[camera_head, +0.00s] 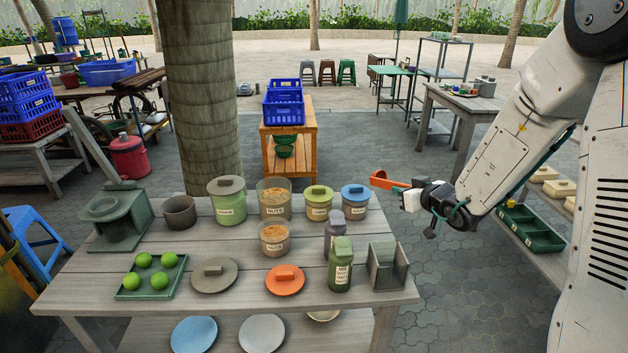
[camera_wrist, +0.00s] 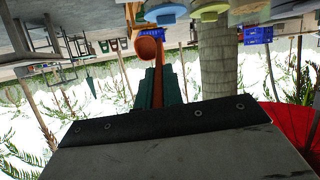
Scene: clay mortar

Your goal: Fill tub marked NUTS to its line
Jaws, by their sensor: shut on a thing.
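My gripper (camera_head: 400,195) is shut on an orange scoop (camera_head: 383,179), held in the air right of the table's back edge. The scoop also shows in the wrist view (camera_wrist: 150,48), beyond the green fingers (camera_wrist: 160,88); I cannot tell whether it holds anything. A large clear tub (camera_head: 274,208) with a label that seems to read NUTS stands open at the back of the table, with brown contents. A smaller clear tub (camera_head: 274,246), similarly labelled, stands open in front of it with brown contents. Its fill line is too small to make out.
On the table (camera_head: 240,297) are lidded tubs with green (camera_head: 229,208), yellow-green (camera_head: 319,209) and blue (camera_head: 355,207) colouring. Two bottles (camera_head: 341,272) and a grey holder (camera_head: 388,266) stand at right. Brown (camera_head: 214,280) and orange lids (camera_head: 285,284) and a lime tray (camera_head: 150,294) lie in front.

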